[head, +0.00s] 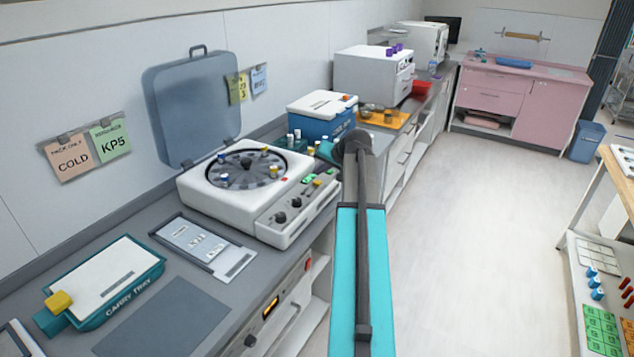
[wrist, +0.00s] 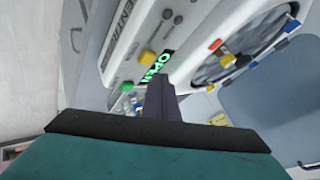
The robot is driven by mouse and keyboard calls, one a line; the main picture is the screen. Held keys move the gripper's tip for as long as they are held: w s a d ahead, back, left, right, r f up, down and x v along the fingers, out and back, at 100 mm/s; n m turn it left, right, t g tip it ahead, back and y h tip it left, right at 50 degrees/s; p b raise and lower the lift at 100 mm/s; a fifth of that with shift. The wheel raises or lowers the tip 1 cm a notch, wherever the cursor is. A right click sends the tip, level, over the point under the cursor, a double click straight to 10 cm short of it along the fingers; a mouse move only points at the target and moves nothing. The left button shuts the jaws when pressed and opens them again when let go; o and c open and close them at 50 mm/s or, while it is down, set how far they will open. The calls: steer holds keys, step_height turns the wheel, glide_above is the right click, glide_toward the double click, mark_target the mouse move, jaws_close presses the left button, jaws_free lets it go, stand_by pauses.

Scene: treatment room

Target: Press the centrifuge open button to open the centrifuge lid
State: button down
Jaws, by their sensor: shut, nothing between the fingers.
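The white centrifuge (head: 232,207) stands on the grey counter. Its blue-grey lid (head: 192,105) is raised upright behind it, and it also shows in the wrist view (wrist: 270,115). The round rotor (head: 246,171) is exposed, with coloured tube caps around it. A lit green OPEN label (wrist: 158,66) is on the front panel, beside a yellow button (wrist: 147,57). My gripper (wrist: 159,80) is shut and empty, its dark tip right by the OPEN label and covering part of it. I cannot tell whether the tip touches the panel. In the head view my arm mostly hides the gripper.
A carry tray (head: 82,318) and a pale labelled panel (head: 186,240) lie left of the centrifuge. A blue box (head: 318,122) and several small vials stand just behind its right side. The floor (head: 480,220) to the right is clear.

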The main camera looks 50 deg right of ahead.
mark_target(320, 183)
steer(key=shift+r+p, duration=0.9)
steer(key=shift+r, duration=1.1)
steer(key=shift+f, duration=0.1)
